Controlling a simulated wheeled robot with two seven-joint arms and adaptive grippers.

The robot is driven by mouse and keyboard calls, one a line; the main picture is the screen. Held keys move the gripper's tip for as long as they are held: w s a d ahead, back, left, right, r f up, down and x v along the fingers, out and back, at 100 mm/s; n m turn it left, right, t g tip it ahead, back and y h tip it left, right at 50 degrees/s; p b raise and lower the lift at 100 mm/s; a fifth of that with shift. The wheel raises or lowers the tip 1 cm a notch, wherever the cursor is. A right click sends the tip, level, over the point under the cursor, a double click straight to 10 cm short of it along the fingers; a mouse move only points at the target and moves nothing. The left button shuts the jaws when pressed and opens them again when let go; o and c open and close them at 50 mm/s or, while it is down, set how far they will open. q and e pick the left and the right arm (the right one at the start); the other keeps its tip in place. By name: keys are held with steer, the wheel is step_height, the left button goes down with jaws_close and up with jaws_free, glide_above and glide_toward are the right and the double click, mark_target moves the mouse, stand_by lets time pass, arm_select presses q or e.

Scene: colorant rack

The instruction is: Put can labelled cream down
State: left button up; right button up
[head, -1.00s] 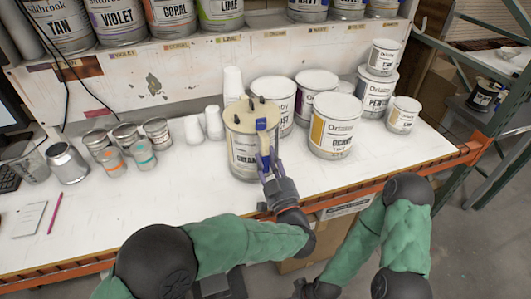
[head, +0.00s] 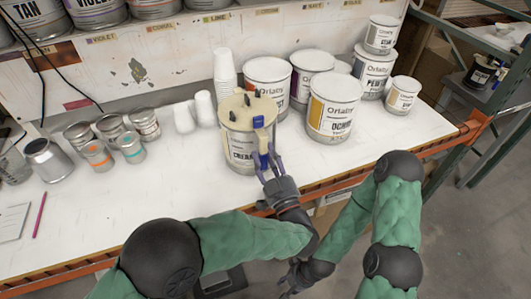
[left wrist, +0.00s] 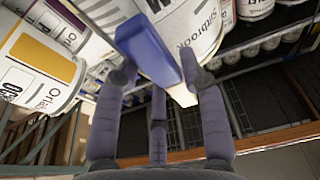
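The can labelled cream (head: 237,157) has a pale beige top with dark clips on it and stands upright at the middle of the white counter. I cannot tell whether its base touches the counter. A blue handle (head: 260,140) is on the can's near right side. My left gripper (head: 266,162) is shut on this handle. In the left wrist view the blue handle (left wrist: 150,45) lies between my fingers, with the can's white label (left wrist: 190,25) behind it. My right gripper (head: 290,282) hangs below the counter's front edge, and its finger state is unclear.
The ochre can (head: 335,108) and several other paint cans stand right of the cream can. White cups (head: 224,72) stand behind it. Small tins (head: 95,153) are at the left. The counter (head: 190,185) is bare at the front. An orange beam (head: 345,178) runs along the front edge.

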arm_select(q)
steer(key=shift+o, duration=0.4)
steer(key=shift+s, duration=0.1)
steer(key=shift+s+d, duration=0.2)
steer(key=shift+s, duration=0.15)
steer(key=p+v, duration=0.2)
steer(key=v, duration=0.9)
